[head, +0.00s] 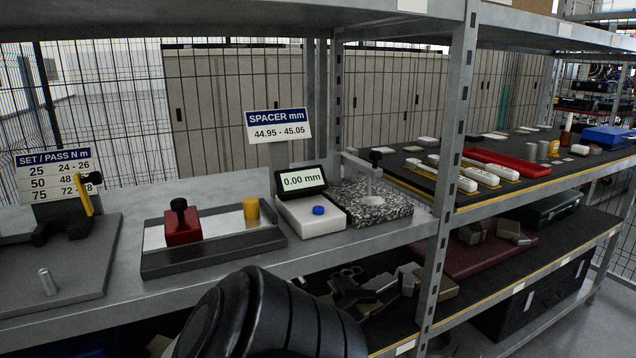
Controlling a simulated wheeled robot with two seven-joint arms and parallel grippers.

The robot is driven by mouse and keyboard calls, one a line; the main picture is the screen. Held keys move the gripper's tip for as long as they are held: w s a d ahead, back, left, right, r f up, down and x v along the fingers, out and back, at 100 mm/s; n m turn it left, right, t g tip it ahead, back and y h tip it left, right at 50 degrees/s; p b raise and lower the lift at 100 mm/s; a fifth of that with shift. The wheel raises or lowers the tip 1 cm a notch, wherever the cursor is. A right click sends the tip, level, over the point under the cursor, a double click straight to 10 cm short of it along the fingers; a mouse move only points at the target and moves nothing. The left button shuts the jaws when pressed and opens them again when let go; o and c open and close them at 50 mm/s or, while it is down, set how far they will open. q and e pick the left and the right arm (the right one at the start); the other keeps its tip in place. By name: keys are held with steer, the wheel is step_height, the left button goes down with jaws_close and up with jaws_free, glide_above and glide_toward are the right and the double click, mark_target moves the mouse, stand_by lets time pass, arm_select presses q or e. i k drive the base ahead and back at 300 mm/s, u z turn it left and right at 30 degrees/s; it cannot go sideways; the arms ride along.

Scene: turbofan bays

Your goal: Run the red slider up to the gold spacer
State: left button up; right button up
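The red slider (183,229) is a block with a black knob on top. It sits at the left part of a dark, rail-like base (215,252) with a pale top strip. The gold spacer (251,211) is a short upright cylinder near the right end of the same base. A clear gap of pale strip lies between slider and spacer. Neither of my grippers shows in the head view.
Right of the base stand a white gauge box (312,222) reading 0.00 mm and a speckled stone block (368,206) with a stand. A grey plate (60,268) with a metal pin lies left. A shelf post (448,170) rises on the right.

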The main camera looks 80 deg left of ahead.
mark_target(182, 223)
steer(key=k, duration=0.75)
steer(key=u, duration=0.8)
